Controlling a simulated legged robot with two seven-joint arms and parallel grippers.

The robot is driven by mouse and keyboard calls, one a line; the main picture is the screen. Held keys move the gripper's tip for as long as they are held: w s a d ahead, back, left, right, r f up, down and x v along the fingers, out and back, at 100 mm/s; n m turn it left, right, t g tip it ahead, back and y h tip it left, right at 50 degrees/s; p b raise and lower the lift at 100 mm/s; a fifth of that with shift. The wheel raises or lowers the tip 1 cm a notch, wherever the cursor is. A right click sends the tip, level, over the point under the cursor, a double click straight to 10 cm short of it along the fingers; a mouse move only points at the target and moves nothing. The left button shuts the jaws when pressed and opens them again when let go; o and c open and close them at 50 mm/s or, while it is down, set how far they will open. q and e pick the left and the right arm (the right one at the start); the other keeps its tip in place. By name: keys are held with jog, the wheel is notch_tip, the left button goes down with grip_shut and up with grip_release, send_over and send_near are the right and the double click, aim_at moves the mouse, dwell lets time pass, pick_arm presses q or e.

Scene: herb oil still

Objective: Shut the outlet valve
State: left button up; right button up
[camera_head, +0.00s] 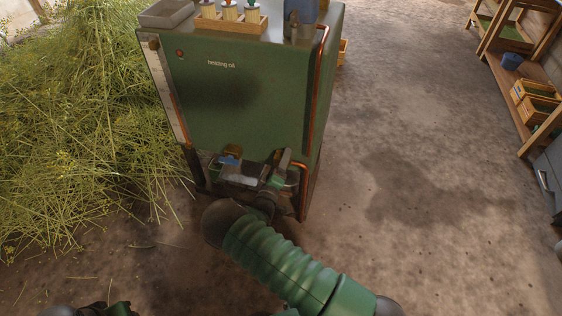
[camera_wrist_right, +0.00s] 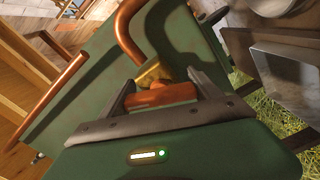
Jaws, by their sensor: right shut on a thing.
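The outlet valve has a brass body (camera_wrist_right: 148,76) and an orange-red handle (camera_wrist_right: 165,94), both clear in the right wrist view. The fingers of my right gripper (camera_wrist_right: 166,92) are on either side of the handle and shut on it. In the head view my right gripper (camera_head: 250,170) is at the low front of the green heating oil tank (camera_head: 240,95). There it hides most of the valve; a brass-coloured bit (camera_head: 234,150) shows just above it.
A copper pipe (camera_head: 316,85) runs down the tank's right edge and also shows in the wrist view (camera_wrist_right: 128,28). A wooden rack with bottles (camera_head: 230,22) and a grey tray (camera_head: 166,13) stand on top. Cut herbs (camera_head: 75,120) lie left. The floor (camera_head: 430,150) right is clear.

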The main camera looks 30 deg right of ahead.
jog(key=n, duration=0.5)
jog(key=shift+w+a+f, duration=0.1)
jog(key=shift+a+f, duration=0.05)
jog(key=shift+a, duration=0.05)
jog(key=shift+f+n, duration=0.1)
jog(key=shift+n, duration=0.2)
jog(key=o, duration=1.3)
jog(key=shift+o, duration=0.4)
jog(key=shift+d, duration=0.1)
